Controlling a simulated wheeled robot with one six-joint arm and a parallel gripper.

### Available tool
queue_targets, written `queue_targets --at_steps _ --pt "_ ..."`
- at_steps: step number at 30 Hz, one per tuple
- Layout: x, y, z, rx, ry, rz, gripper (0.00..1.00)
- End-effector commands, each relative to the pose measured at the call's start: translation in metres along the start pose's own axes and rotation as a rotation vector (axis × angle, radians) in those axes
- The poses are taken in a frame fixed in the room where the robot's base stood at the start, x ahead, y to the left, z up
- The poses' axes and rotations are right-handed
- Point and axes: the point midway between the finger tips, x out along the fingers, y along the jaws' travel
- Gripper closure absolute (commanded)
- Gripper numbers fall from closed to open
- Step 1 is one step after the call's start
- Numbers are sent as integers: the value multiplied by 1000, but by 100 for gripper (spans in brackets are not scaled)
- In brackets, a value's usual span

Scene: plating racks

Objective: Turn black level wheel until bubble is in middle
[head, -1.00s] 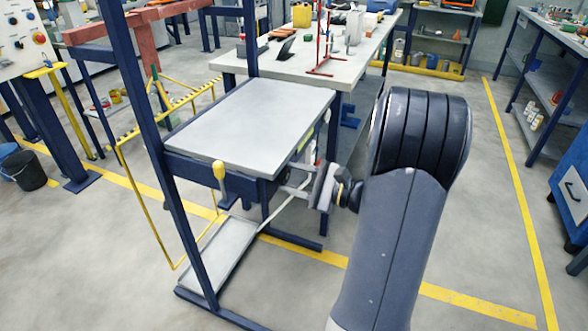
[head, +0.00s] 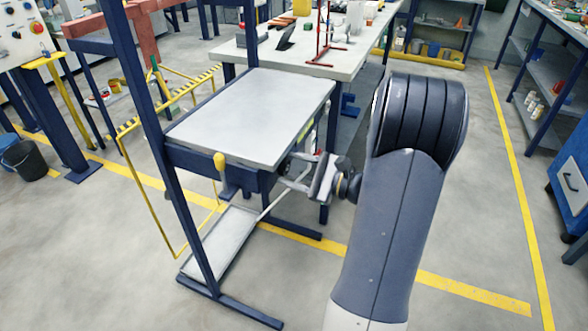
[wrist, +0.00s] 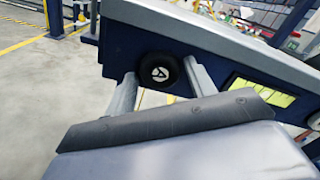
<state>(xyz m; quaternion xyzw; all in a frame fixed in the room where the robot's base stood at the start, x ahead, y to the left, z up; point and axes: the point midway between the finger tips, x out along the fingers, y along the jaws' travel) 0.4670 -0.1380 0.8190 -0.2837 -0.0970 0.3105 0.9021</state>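The black level wheel (wrist: 158,72) is a round knob with a white triangle mark, on the dark blue side under the edge of the grey-topped rack table (head: 250,115). My gripper (wrist: 160,80) has its two grey fingers apart, one on each side of the wheel in the wrist view. I cannot tell whether they touch it. In the head view my gripper (head: 296,172) is at the right side of the table, and the wheel is hidden. A yellow-green strip (wrist: 264,90), possibly the level, is right of the wheel; I cannot make out a bubble.
A yellow frame (head: 150,200) is to the left. A cluttered workbench (head: 340,62) stands behind. The floor right of my arm is clear.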

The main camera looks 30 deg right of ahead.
Motion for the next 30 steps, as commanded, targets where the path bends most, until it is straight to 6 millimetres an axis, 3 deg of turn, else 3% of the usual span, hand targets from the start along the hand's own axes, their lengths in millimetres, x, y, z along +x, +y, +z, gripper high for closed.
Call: queue_targets --at_steps 8,22,30 --pt "-5 -1 0 -2 1 -2 48" --pt "-83 -1 0 0 2 -5 48" --pt "-107 0 0 0 1 -1 48"
